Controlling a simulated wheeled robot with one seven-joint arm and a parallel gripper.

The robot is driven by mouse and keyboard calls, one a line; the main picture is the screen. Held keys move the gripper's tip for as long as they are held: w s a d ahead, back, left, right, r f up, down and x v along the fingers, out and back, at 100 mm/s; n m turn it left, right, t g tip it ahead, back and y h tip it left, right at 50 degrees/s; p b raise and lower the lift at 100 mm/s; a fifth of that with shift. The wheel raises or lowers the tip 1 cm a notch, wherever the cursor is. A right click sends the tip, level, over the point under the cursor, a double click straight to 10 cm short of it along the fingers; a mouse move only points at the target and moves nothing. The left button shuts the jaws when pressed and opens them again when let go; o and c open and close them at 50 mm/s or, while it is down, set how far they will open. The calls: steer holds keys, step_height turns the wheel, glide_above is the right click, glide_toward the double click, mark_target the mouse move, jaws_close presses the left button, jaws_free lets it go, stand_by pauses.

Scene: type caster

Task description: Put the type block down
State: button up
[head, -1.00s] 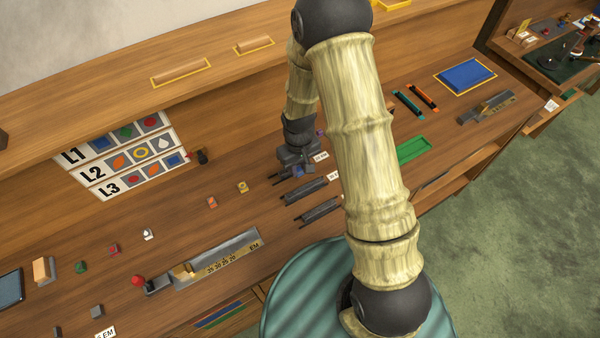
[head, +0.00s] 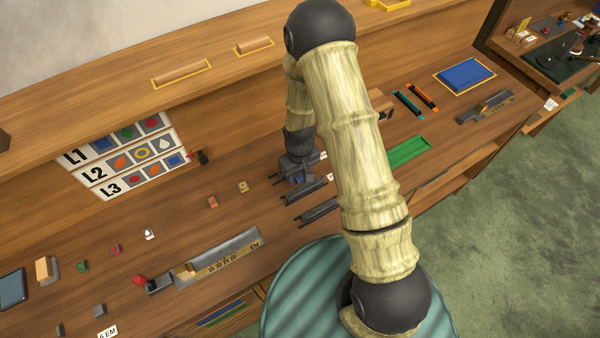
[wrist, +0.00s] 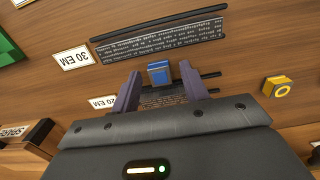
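The type block (wrist: 158,73) has a blue face and stands between my gripper's fingers in the wrist view. My gripper (wrist: 162,78) points down with its two fingers spread, and a narrow gap shows on each side of the block. The block appears to sit at the dark rails and lettered plate (wrist: 165,100) beside the 20 EM label (wrist: 101,102); its bottom contact is hard to see. In the head view my gripper (head: 297,180) is low over the bench, with a bit of blue at its fingers.
A longer lettered plate (wrist: 165,50) lies by the 30 EM label (wrist: 73,58). A yellow-ringed block (wrist: 277,87) stands to the right. The bench also holds a green tray (head: 408,151), a composing stick (head: 220,258) and several small blocks. Bare wood lies between them.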

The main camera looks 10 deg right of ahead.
mark_target(301, 177)
step_height(301, 177, up, 12)
steer(key=b, duration=0.3)
steer(key=shift+r, duration=0.15)
stand_by(0.6)
steer(key=shift+r, duration=0.1)
stand_by(0.3)
steer(key=s+d+r+m+t, duration=0.2)
steer(key=s+d+r+m, duration=0.2)
steer(key=s+d+r, duration=0.4)
steer(key=s+r, duration=0.1)
steer(key=s, duration=0.2)
steer(key=shift+s+r+m+t, duration=0.2)
steer(key=shift+s+m+t, duration=0.1)
steer(key=shift+w, duration=0.15)
steer(key=shift+c, duration=0.8)
